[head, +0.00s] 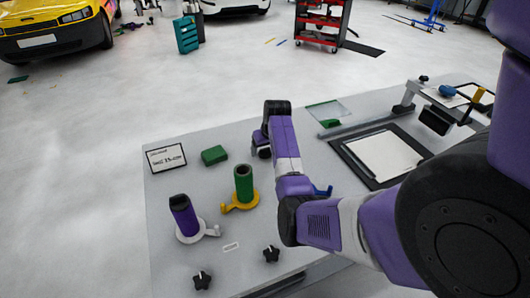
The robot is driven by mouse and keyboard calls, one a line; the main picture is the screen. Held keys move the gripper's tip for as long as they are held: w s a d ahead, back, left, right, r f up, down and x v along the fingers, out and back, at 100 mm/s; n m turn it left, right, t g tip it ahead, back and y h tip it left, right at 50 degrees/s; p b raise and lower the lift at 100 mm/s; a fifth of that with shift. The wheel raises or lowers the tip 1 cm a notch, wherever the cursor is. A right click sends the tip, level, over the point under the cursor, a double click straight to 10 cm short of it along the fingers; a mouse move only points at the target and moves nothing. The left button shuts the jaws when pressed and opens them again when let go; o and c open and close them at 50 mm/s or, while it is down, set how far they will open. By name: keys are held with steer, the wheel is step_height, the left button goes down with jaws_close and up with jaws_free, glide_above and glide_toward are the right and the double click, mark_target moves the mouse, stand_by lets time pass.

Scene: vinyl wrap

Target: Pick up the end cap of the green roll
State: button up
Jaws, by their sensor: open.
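The green roll (243,180) stands upright on the table, with a dark opening at its top. A yellow flanged piece with a side handle (233,206) sits around its foot. Two black star-shaped pieces, one nearer (202,281) and one to the right (271,254), lie near the table's front. I cannot tell for sure which piece is the green roll's end cap. My gripper (262,149) is open, above the table, behind and to the right of the green roll. Its fingers are small and partly hidden by my wrist.
A purple roll (184,216) stands in a white handled base (209,232) at front left. A green block (214,155), a sign card (166,157) and a framed white sheet (384,156) lie on the table (165,250). My arm hides part of the right side.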

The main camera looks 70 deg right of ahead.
steer(key=c, duration=1.4)
steer(key=shift+d+r, duration=0.1)
